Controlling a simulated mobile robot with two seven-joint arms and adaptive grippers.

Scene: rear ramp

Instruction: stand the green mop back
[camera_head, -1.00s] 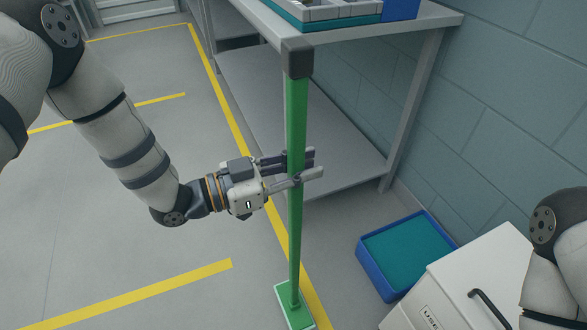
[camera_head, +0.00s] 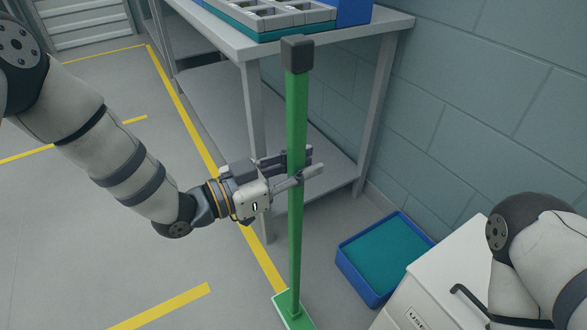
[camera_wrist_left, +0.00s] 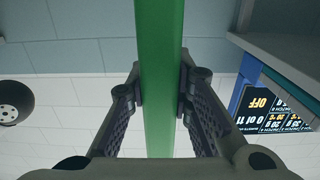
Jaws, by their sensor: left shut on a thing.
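The green mop (camera_head: 297,125) stands roughly upright in the head view, with a dark grey cap at its top and a flat green head (camera_head: 291,309) at its foot. My left gripper (camera_head: 296,170) is shut on the mop's shaft at about mid-height. In the left wrist view the green shaft (camera_wrist_left: 159,110) runs between the two finger pads of my left gripper (camera_wrist_left: 160,85). I cannot tell whether the mop's head touches the floor. My right arm shows at the right edge, but its gripper is out of view.
A grey bench (camera_head: 390,30) with a lower shelf stands behind the mop, carrying a tray (camera_head: 265,14). A blue bin (camera_head: 385,255) with a teal inside sits on the floor by the block wall (camera_head: 490,110). A white cabinet (camera_head: 410,305) is at lower right. The floor at left is clear.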

